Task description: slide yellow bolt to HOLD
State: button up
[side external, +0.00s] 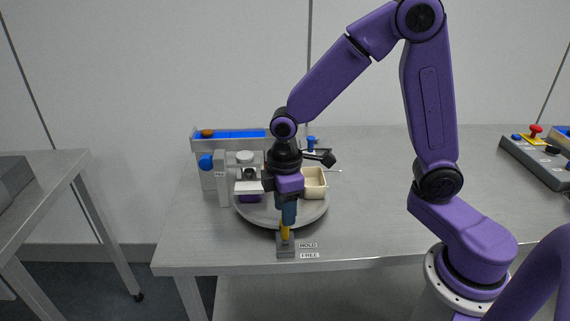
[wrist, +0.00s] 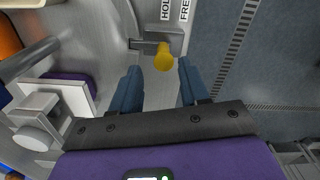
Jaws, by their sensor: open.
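The yellow bolt (side external: 285,231) stands up from a small grey slide block (side external: 286,252) at the table's front edge. Labels HOLD (side external: 308,245) and FREE (side external: 310,255) lie to the right of the block. My gripper (side external: 287,221) points down right over the bolt. In the wrist view the bolt's round yellow knob (wrist: 164,57) lies between and just beyond the two blue fingertips (wrist: 159,67), which are open with a gap on both sides. I cannot tell which label the bolt lines up with.
A round grey turntable (side external: 262,214) with a cream tray (side external: 313,184) sits just behind the bolt. A control box (side external: 540,160) is at the far right. The table's right-hand middle is clear.

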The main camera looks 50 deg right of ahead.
notch_tip(320, 180, up, 12)
dwell(0.4)
jog(key=s+d+f, duration=0.2)
jog(key=s, duration=0.8)
jog(key=s+d+f, duration=0.3)
jog(key=s, duration=0.7)
jog(key=shift+s+d+f+n, duration=0.15)
jog(key=shift+d+f+n, duration=0.1)
jog(key=shift+n, duration=0.05)
